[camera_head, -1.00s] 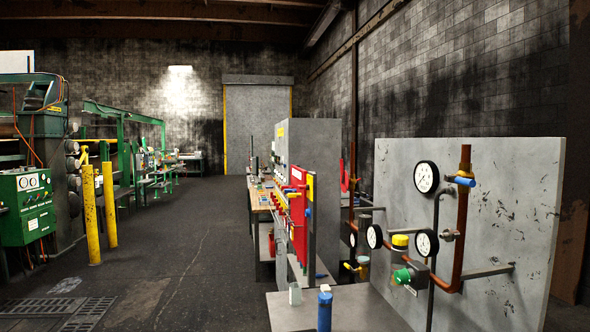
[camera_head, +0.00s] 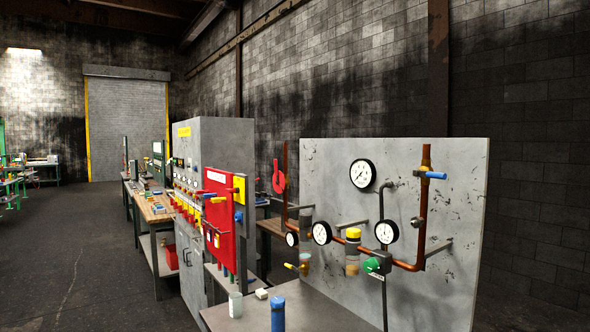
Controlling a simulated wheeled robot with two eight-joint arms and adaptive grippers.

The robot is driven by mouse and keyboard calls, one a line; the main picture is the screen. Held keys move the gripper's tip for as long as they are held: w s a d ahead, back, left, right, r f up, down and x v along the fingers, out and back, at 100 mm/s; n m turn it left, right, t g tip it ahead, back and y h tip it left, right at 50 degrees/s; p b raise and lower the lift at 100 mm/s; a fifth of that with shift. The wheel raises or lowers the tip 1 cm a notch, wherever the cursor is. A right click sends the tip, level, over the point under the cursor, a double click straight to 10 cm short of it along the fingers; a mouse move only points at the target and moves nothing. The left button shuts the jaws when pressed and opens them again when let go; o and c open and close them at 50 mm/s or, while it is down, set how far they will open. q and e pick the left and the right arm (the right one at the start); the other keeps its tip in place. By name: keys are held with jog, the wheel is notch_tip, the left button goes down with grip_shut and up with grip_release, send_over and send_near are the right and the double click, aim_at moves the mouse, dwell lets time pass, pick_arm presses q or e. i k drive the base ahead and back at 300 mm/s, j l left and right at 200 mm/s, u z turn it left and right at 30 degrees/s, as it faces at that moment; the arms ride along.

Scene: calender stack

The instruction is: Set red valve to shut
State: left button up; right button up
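A red handle (camera_head: 278,177), which looks like the red valve, stands upright beside the top of a copper pipe (camera_head: 285,215) at the left edge of the grey panel (camera_head: 450,255). Its exact joint to the pipe is too small to make out. The panel also carries a blue handle (camera_head: 434,175) pointing right, a yellow handle (camera_head: 291,267) low on the left, and a green knob (camera_head: 373,265). Neither of my grippers is in view.
A grey bench top (camera_head: 330,315) juts out before the panel, holding a blue cylinder (camera_head: 278,315), a pale cup (camera_head: 235,305) and a small white block (camera_head: 261,294). A red board (camera_head: 218,250) and grey cabinet (camera_head: 220,140) stand left of it. Floor (camera_head: 80,270) at left is clear.

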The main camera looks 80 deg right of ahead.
aim_at(276, 175)
jog(key=i+l+z, duration=0.25)
jog(key=z, duration=0.25)
jog(key=i+z, duration=0.95)
jog(key=i+j+z, duration=0.25)
jog(key=z, duration=0.25)
jog(key=i+j, duration=0.05)
jog(key=i, duration=0.05)
